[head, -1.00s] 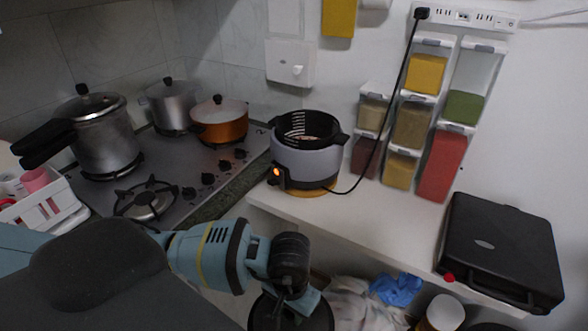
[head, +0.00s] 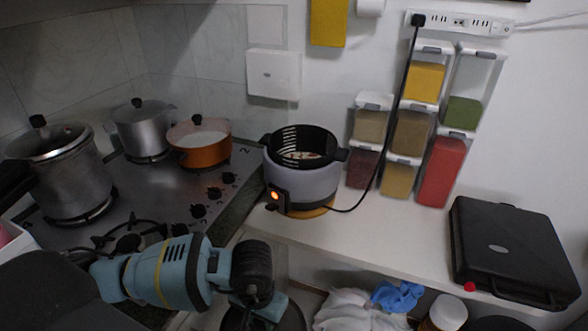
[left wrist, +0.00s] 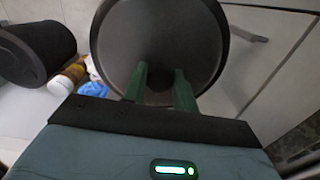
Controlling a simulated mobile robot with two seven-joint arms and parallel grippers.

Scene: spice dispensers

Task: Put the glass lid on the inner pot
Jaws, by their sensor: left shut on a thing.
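The black inner pot (head: 318,140), with slotted walls and side handles, sits in the grey cooker (head: 312,188) on the white counter. The cooker's orange light is lit. Some food shows inside the pot, whose top is uncovered. My left gripper (left wrist: 160,82) is shut near the centre of a dark round disc with a rim, the glass lid (left wrist: 160,30). The gripper's knob grasp is partly hidden. In the head view the lid (head: 236,318) shows at the bottom edge, below and in front of the counter, apart from the pot. My right gripper is out of view.
The stove (head: 150,195) with metal pots and an orange pan (head: 205,155) is left of the cooker. Spice dispensers (head: 408,132) hang behind the counter (head: 400,225); a black cord runs past them. A black case (head: 505,250) lies at right. Counter between is clear.

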